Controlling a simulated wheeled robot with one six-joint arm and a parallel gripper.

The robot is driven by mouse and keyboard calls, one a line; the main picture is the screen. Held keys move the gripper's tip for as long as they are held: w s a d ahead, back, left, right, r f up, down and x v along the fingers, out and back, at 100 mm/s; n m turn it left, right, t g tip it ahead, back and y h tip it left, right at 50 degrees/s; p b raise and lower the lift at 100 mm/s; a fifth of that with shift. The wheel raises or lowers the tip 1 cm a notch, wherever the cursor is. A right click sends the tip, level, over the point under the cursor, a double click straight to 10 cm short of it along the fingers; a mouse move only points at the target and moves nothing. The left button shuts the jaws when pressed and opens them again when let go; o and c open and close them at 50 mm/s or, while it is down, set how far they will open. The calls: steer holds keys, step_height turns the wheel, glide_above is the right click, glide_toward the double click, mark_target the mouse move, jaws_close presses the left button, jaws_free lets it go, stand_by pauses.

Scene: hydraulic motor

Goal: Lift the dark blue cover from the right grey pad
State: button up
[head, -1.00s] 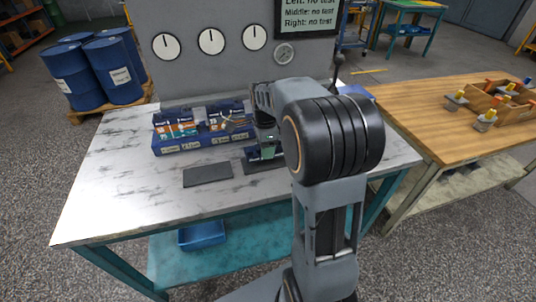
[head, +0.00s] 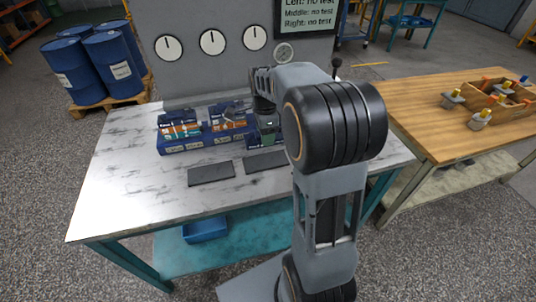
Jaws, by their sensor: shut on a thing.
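My gripper (head: 265,112) is at the back right of the marble-topped bench, partly hidden by my own arm. It is shut on a small dark thing (head: 268,132), which seems to be the dark blue cover; its shape is hard to make out. The right grey pad (head: 266,162) lies flat in front of it, and its visible part looks bare. The held thing appears above and behind that pad. The left grey pad (head: 211,174) lies flat and empty on the bench.
A dark blue divided bin (head: 188,147) with labelled parts stands just left of my gripper. A grey panel with gauges (head: 212,42) rises behind the bench. The bench's left side is clear. A wooden table (head: 435,110) stands to the right.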

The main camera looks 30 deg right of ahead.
steer(key=shift+r+p, duration=1.2)
steer(key=shift+r, duration=0.5)
